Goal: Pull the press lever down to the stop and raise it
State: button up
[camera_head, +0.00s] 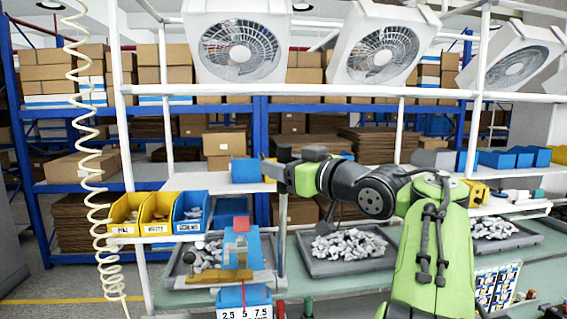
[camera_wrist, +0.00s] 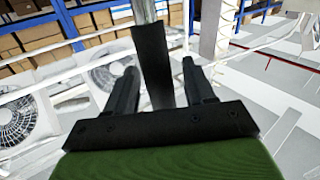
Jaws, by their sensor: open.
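The press (camera_head: 239,250) stands on the bench in the head view, blue with a red block near its top and a yellow-brown bar across its base. The press lever is a grey upright rod (camera_head: 283,225) at its right side with a black grip (camera_head: 284,153) at the top. In the wrist view the black grip (camera_wrist: 153,62) lies between the two fingers of my gripper (camera_wrist: 158,68), with its metal rod beyond. My gripper is open, with a gap visible on both sides of the grip. In the head view my gripper is at the lever's top, its fingers partly hidden.
Yellow and blue bins (camera_head: 157,208) stand left of the press. Grey trays of metal parts (camera_head: 345,250) lie behind and to the right. White fans (camera_head: 238,48) hang above. A coiled hose (camera_head: 92,150) hangs at the left. A scale card (camera_head: 243,313) is in front.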

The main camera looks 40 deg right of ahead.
jog(key=shift+w, duration=0.15)
grip_shut()
jog(key=shift+f, duration=0.1)
